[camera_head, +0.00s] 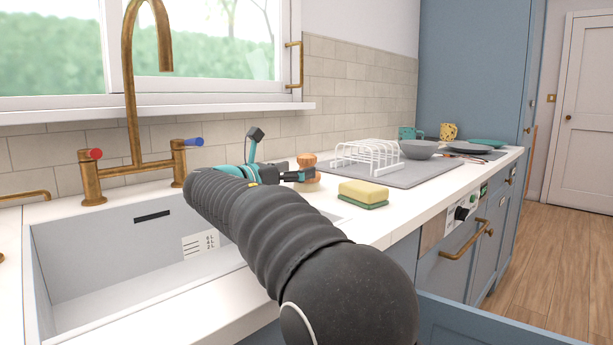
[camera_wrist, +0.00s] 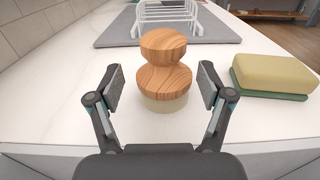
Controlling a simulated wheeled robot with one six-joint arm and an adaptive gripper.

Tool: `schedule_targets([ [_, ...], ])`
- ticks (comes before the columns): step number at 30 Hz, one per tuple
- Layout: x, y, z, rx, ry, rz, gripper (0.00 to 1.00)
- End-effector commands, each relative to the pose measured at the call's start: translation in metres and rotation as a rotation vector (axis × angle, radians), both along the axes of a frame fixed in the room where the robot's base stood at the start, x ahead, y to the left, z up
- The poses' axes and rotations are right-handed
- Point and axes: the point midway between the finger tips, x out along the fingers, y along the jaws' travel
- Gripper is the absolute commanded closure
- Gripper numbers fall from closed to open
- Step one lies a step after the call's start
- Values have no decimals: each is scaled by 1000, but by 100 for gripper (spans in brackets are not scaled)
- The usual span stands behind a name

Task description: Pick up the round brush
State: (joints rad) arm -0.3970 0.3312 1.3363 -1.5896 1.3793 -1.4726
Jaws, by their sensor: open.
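The round brush (camera_wrist: 163,72) has a wooden knob handle and a pale bristle base, and it stands upright on the white counter. In the wrist view it sits between and slightly beyond the open fingers of my gripper (camera_wrist: 163,92), with a visible gap on each side. In the head view the brush (camera_head: 307,161) shows just past the end of my gripper (camera_head: 300,176), which partly hides its lower part. My gripper is open and holds nothing.
A yellow and green sponge (camera_head: 363,193) lies right of the brush. Behind it, a white rack (camera_head: 366,156) stands on a grey mat (camera_head: 409,177) with dishes farther back. The sink (camera_head: 130,262) and brass tap (camera_head: 132,100) are left. An open drawer (camera_head: 480,322) shows below the counter.

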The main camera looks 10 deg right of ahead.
Motion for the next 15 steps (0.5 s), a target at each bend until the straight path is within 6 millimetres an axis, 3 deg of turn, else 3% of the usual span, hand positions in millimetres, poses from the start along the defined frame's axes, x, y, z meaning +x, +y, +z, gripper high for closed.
schedule_targets([
  [7, 16, -31, 1, -1, 1, -3, 21],
  [15, 19, -35, 2, 0, 0, 0, 21],
])
